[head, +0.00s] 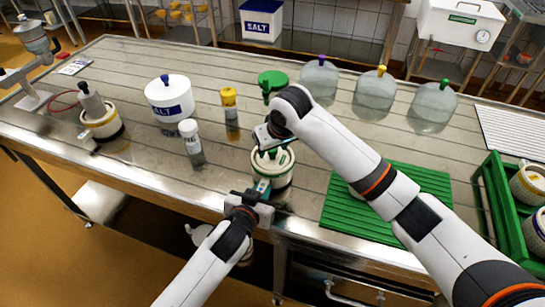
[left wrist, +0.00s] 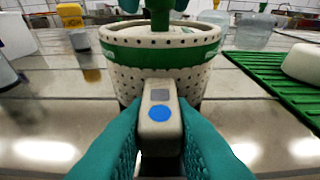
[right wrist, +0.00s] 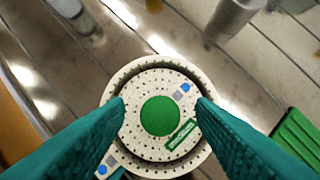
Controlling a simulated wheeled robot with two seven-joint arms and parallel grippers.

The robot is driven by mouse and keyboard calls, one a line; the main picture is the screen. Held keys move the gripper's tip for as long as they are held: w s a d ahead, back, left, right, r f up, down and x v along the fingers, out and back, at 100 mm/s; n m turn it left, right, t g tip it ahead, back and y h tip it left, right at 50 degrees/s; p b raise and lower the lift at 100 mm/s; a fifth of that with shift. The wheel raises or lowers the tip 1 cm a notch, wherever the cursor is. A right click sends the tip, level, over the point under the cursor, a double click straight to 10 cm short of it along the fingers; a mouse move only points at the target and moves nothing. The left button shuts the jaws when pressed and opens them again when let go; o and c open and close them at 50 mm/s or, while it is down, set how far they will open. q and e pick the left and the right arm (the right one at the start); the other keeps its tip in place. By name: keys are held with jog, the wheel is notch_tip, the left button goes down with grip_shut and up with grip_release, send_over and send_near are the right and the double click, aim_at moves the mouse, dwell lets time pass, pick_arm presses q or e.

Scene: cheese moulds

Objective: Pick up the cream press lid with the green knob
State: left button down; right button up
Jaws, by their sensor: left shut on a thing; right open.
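The cream press lid (right wrist: 140,97), dotted with holes, sits inside the rim of a cream mould with a green band (head: 273,176). Its round green knob (right wrist: 158,115) points up between my right fingers; the knob's lower part also shows in the left wrist view (left wrist: 160,14). My right gripper (right wrist: 160,103) is open above the lid, one finger on each side of the knob. I cannot tell whether the fingers touch anything. My left gripper (left wrist: 158,135) is shut on the mould's grey tab (left wrist: 160,97) with a blue dot, at the near side.
A green ribbed mat (head: 345,222) with a white cheese lies right of the mould, and a green crate (head: 487,205) of moulds stands beyond it. Salt tub (head: 169,100), white shaker (head: 190,138), yellow-topped jar (head: 229,98) and a green object (head: 272,79) stand behind. Clear domes line the back.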

grip_shut()
jog(key=shift+r, duration=0.1)
notch_tip(320, 180, up, 10)
dwell(0.6)
notch_tip(320, 180, up, 8)
dwell(1.3)
dwell(0.4)
pick_arm(q)
jog(key=c, duration=1.2)
grip_release()
